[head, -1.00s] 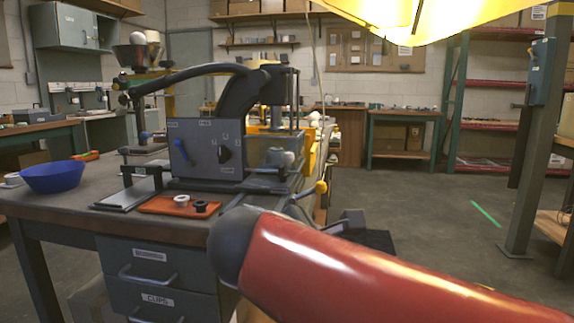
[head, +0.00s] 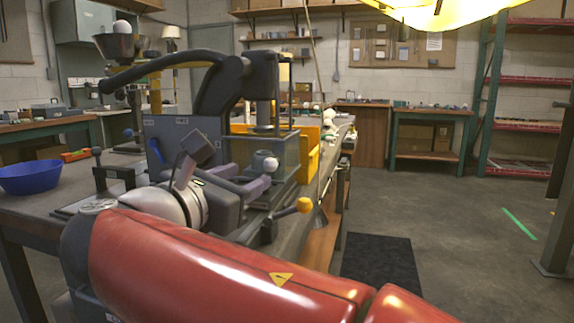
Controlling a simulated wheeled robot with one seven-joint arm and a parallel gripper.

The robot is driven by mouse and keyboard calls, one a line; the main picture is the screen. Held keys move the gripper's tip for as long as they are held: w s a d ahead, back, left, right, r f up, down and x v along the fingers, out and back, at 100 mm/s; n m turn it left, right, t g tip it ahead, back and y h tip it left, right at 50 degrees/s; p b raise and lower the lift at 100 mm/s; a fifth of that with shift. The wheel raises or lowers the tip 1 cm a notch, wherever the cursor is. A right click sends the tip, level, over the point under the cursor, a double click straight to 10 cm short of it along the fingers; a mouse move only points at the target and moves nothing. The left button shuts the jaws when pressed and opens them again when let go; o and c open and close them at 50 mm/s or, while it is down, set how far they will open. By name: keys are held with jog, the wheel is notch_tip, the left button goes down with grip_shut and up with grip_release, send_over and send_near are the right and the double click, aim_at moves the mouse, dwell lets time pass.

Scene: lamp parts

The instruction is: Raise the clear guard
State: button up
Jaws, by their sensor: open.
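The clear guard (head: 287,152) is a see-through box with dark edges, low on the right side of the grey press (head: 262,92). A white ball knob (head: 271,164) sits at its front. My gripper (head: 243,180) is open, in front of the press, with its fingertips pointing right toward the knob and just short of it. Nothing shows between the fingers. My gripper and wrist hide the lower press and part of the guard's left side. I cannot tell whether a finger touches the guard.
A yellow-knobbed lever (head: 303,205) sticks out at the bench's right front. A blue bowl (head: 30,178) and a black-knobbed stand (head: 112,178) are on the left. A yellow bin (head: 308,150) stands behind the guard.

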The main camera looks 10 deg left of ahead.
aim_at(266, 167)
jog(key=x, duration=0.7)
jog(key=shift+c, duration=0.4)
grip_shut()
